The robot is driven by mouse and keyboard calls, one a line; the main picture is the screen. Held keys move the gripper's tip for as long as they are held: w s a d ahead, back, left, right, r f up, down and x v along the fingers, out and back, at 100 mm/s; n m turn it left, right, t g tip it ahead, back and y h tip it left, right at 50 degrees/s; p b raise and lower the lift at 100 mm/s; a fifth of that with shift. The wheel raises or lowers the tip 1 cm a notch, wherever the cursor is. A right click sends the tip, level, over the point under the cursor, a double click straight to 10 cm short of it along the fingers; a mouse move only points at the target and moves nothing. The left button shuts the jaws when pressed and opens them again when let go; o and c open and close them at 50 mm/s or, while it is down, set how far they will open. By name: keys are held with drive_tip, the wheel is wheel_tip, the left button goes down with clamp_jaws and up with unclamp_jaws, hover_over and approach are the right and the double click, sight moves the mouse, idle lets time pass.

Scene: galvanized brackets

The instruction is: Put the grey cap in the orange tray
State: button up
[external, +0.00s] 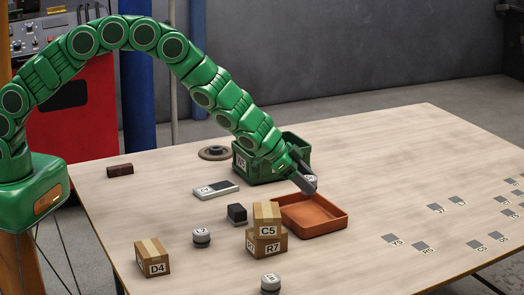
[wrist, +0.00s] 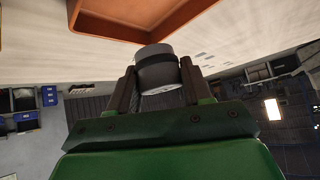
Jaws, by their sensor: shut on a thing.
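My gripper (external: 304,184) is above the far left part of the orange tray (external: 322,230), pointing down and to the right. In the wrist view my gripper (wrist: 158,78) is shut on a grey cap (wrist: 156,63), a short cylinder with a lighter band. In the external view the cap is mostly hidden by the fingers. The tray also shows at the top of the wrist view (wrist: 112,27), apart from the cap. Its visible floor is empty. Two similar grey caps stand on the table, one left of the boxes (external: 201,237) and one at the front (external: 270,285).
A green crate (external: 258,172) stands just behind the tray. Stacked cardboard boxes C5 (external: 267,219) and R7 (external: 272,249) stand close to its left. A black-topped block (external: 237,214), a flat grey box (external: 216,189) and box D4 (external: 153,257) are further left.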

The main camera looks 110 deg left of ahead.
sight(319, 218)
drive_tip(key=shift+s+a+f, duration=0.1)
drive_tip(key=shift+a+f, duration=0.95)
drive_tip(key=shift+f, duration=0.1)
drive_tip(key=shift+s+a+f, duration=0.1)
drive_tip(key=shift+f, duration=3.3)
drive_tip(key=o, duration=1.3)
drive_tip(key=shift+f, duration=0.1)
